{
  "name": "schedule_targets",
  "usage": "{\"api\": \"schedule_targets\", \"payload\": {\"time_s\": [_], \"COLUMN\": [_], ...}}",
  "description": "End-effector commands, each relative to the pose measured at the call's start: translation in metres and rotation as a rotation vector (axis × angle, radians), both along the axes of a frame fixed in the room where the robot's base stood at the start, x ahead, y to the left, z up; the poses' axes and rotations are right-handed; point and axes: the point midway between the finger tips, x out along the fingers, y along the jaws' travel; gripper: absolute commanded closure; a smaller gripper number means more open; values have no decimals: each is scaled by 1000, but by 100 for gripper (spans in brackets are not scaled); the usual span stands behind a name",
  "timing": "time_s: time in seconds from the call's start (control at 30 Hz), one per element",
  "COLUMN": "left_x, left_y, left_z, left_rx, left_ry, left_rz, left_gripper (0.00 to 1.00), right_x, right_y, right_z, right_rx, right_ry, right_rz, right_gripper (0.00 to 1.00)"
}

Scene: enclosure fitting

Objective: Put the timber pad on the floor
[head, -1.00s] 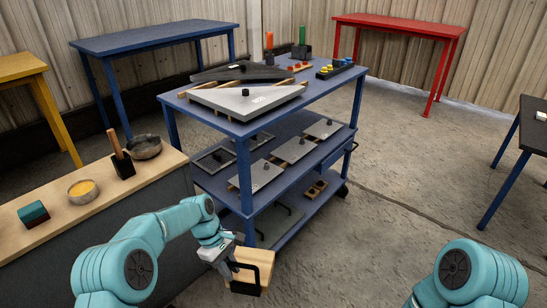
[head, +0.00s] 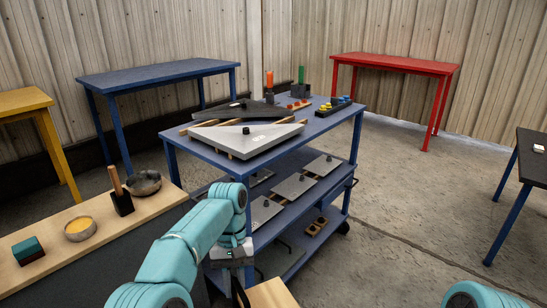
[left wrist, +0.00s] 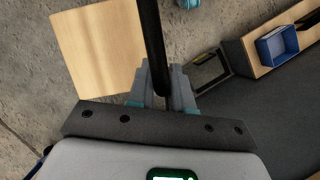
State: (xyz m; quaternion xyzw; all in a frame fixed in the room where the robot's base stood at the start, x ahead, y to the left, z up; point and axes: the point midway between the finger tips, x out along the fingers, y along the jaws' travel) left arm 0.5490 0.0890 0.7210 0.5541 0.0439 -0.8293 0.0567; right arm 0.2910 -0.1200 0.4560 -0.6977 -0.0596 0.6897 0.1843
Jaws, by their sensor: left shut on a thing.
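The timber pad (head: 270,294) is a pale wooden block with a black handle, cut off by the bottom edge of the head view. In the left wrist view the pad (left wrist: 100,50) shows its flat pale face over the concrete floor (left wrist: 45,50). My left gripper (head: 236,287) is shut on the pad's black handle, which runs up between the jaws (left wrist: 161,92). The gap between pad and floor cannot be judged. My right gripper is out of view.
A blue trolley (head: 215,143) with grey panels stands just ahead. A wood-topped bench (head: 75,255) is at the left. Open concrete floor (head: 390,255) lies right of the trolley. A dark table (head: 537,160) stands at the far right.

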Motion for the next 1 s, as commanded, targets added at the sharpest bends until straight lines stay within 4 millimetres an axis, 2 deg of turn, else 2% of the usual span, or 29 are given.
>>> {"api": "schedule_targets", "payload": {"time_s": [0.1, 0.6, 0.93, 1.0], "left_x": [-6, -39, -62, -61], "left_y": [15, 89, 106, 106], "left_z": [12, 39, 48, 56], "left_rx": [-2, -2, -3, -2], "left_ry": [-2, -1, -2, -1], "left_rz": [-57, -156, -146, -149], "left_gripper": [100, 100, 100, 100], "right_x": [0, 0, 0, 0], "right_y": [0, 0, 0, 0], "right_z": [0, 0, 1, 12], "right_rx": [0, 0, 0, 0], "right_ry": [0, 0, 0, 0], "right_rz": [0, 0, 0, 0], "right_gripper": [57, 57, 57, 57]}}
